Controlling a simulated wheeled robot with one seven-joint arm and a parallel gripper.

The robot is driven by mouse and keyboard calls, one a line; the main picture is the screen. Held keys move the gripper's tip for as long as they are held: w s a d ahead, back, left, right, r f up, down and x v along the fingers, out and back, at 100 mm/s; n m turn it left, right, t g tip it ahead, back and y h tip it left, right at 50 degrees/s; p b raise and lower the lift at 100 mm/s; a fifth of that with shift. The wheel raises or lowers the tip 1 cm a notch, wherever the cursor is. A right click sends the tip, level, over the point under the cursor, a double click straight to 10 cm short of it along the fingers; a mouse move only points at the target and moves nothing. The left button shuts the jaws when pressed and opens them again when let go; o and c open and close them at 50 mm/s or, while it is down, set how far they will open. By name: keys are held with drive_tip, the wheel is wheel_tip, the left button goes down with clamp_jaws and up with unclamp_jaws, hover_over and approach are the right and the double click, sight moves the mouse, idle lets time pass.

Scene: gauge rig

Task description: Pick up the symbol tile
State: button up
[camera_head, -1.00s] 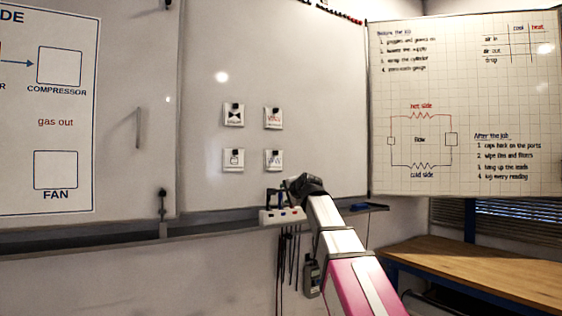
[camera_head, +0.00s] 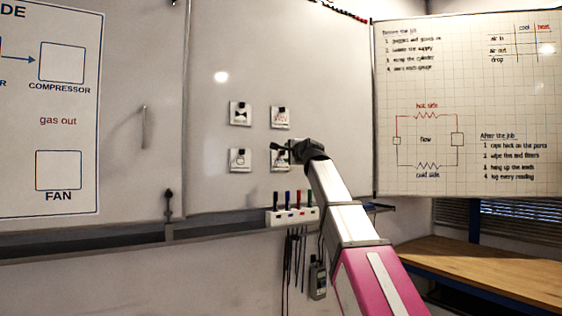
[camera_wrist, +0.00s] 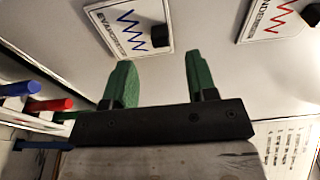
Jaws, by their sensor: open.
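Several white symbol tiles hang on the whiteboard, each with a black knob or magnet. In the head view one with a black bow-tie symbol (camera_head: 240,118) is upper left, one with red marks (camera_head: 280,121) upper right, and a third (camera_head: 239,163) lower left. The lower right tile (camera_head: 277,165) is partly hidden by my gripper (camera_head: 287,151). In the wrist view the blue-zigzag tile (camera_wrist: 123,27) and its black knob lie just beyond my left finger; the red-zigzag tile (camera_wrist: 272,17) is at upper right. My gripper (camera_wrist: 158,68) is open, with nothing between its green fingers.
A white marker holder (camera_head: 292,217) with coloured pens is below the tiles; the pens also show at left in the wrist view (camera_wrist: 40,105). A ledge (camera_head: 110,236) runs under the board. A gridded chart board (camera_head: 470,100) and a wooden bench (camera_head: 480,270) are at right.

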sight(283, 153)
drive_tip(key=x, duration=0.5)
drive_tip(key=shift+a+r, duration=0.1)
drive_tip(key=shift+a, duration=0.1)
drive_tip(key=c, duration=1)
